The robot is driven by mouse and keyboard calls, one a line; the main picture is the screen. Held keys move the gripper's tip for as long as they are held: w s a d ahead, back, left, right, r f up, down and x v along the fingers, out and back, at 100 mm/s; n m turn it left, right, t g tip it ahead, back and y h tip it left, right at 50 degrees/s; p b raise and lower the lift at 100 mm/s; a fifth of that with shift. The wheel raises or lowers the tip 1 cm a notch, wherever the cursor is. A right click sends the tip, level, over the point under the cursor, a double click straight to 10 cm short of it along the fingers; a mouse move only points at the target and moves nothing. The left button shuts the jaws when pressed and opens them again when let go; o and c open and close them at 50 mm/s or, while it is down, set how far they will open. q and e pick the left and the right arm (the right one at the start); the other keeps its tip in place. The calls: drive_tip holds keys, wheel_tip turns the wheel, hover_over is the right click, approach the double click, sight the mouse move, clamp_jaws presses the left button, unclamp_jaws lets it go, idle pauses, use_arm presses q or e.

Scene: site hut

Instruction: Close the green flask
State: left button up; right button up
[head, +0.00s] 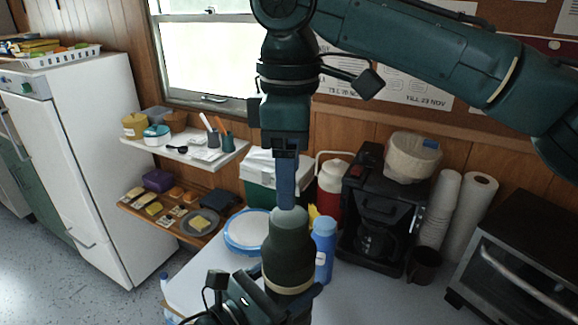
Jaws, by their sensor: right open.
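The green flask (289,246) stands upright at the lower middle, dark green with a cream band low on its body. A paler grey-green rounded top piece (289,217) sits at its upper end; I cannot tell how firmly it is seated. My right gripper (286,204) points straight down from above, its open fingers seen edge-on right at the top piece. I cannot tell whether they touch it. My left gripper (291,293) comes in from below and is around the flask's lower part, apparently shut on it. The flask's base is hidden.
Behind are a blue bottle (324,245), a blue-rimmed round container (247,229), a red jug (331,187) and a coffee maker (377,215). Cups (440,205), a paper roll (470,215) and a toaster oven (520,265) stand right. The pale tabletop (375,300) is clear in front.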

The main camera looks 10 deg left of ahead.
sight(289, 215)
drive_tip(key=shift+f, duration=0.1)
drive_tip(key=shift+f, duration=3.95)
drive_tip(key=c, duration=1)
drive_tip(key=o, duration=1.2)
drive_tip(key=shift+c, duration=0.2)
drive_tip(key=shift+r, duration=0.15)
wheel_tip(289, 215, up, 12)
